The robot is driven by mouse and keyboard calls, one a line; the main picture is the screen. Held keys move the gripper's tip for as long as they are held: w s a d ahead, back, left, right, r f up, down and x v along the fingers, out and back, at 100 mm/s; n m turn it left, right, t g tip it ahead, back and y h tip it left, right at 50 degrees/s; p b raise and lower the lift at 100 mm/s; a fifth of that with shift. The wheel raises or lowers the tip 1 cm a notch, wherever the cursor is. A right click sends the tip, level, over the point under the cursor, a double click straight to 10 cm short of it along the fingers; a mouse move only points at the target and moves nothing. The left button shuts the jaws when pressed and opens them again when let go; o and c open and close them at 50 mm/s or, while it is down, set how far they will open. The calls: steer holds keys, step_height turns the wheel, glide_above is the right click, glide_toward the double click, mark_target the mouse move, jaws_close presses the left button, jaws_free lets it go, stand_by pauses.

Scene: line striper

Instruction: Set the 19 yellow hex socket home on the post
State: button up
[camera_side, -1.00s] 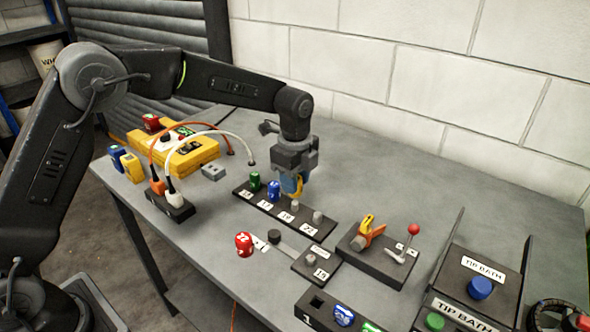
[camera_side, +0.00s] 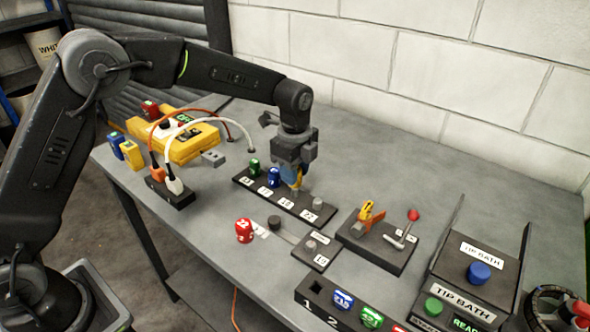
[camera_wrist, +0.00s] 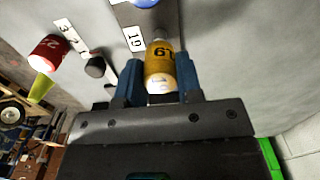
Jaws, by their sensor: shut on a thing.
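The yellow 19 hex socket (camera_wrist: 160,62) is between my gripper's (camera_wrist: 159,78) blue fingers, which are shut on it. In the side view my gripper (camera_side: 292,176) points down with the socket over the 19 place of the dark post rack (camera_side: 272,207). The rack's 19 label also shows just left of the socket in the wrist view. The socket's lower end is close to the grey 19 post; I cannot tell whether they touch. A green socket (camera_side: 254,167) and a blue socket (camera_side: 273,177) stand on the rack to the left. A bare post (camera_side: 318,202) stands to the right.
A red socket (camera_side: 244,230) stands in front of the rack. A small plate with a post (camera_side: 318,238) lies right of it.

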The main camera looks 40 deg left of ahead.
steer(key=shift+f, duration=1.7)
stand_by(1.3)
steer(key=o, duration=1.3)
steer(key=shift+r, duration=0.1)
steer(key=shift+r, duration=3.4)
